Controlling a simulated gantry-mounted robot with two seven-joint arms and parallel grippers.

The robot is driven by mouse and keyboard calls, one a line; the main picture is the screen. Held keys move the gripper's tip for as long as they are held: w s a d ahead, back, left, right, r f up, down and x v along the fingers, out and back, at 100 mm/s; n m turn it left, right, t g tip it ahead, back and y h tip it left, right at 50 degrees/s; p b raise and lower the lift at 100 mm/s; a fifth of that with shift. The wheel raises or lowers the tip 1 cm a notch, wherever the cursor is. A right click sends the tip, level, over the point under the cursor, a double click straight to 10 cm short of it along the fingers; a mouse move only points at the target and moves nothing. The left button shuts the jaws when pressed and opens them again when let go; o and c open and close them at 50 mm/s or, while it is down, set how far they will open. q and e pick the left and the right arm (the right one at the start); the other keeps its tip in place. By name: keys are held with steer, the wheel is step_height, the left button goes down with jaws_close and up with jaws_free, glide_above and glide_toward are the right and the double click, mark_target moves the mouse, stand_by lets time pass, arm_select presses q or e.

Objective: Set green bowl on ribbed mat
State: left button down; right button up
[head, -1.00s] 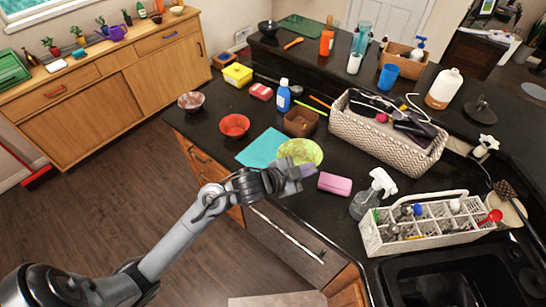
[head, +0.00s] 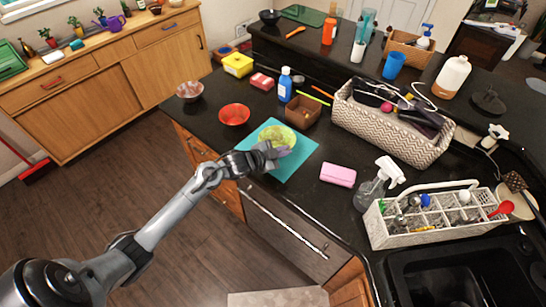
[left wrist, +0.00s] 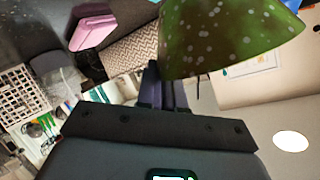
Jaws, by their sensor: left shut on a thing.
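The green bowl (head: 277,133), speckled with light spots, is over the upper left part of the flat teal mat (head: 301,154) on the dark counter. I cannot tell whether it touches the mat. My left gripper (head: 274,151) is shut on the bowl's near rim. In the left wrist view the bowl (left wrist: 230,35) fills the top, with its rim at the dark fingers (left wrist: 166,88). The right gripper is not in view.
A red bowl (head: 234,115) is left of the mat and a brown square container (head: 301,111) behind it. A pink block (head: 338,175), a spray bottle (head: 377,187) and a white caddy (head: 435,219) stand to the right. A woven basket (head: 391,132) is behind them.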

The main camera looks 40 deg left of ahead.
arm_select(q)
steer(key=a, duration=0.1)
steer(key=a+f, duration=0.2)
steer(key=a, duration=0.1)
steer(key=shift+s+f, duration=0.25)
steer(key=shift+s, duration=0.15)
steer(key=shift+f, duration=1.95)
steer(key=c, duration=1.3)
jaws_free()
steer(key=shift+o, duration=0.2)
steer(key=v, duration=1.1)
steer(key=s+d+n+g+y, duration=0.1)
steer(key=s+d+n+g, duration=0.2)
steer(key=s+d, duration=0.6)
steer(key=s+d+f+n+g+y, duration=0.1)
steer(key=s+d+n+g, duration=0.3)
steer(key=s+d, duration=0.6)
steer(key=s+g, duration=0.2)
steer(key=s, duration=0.1)
steer(key=shift+s+d+f+g+y+p, duration=0.2)
steer(key=shift+s+d+g+y+p, duration=0.1)
steer(key=shift+s+d+g+p, duration=0.1)
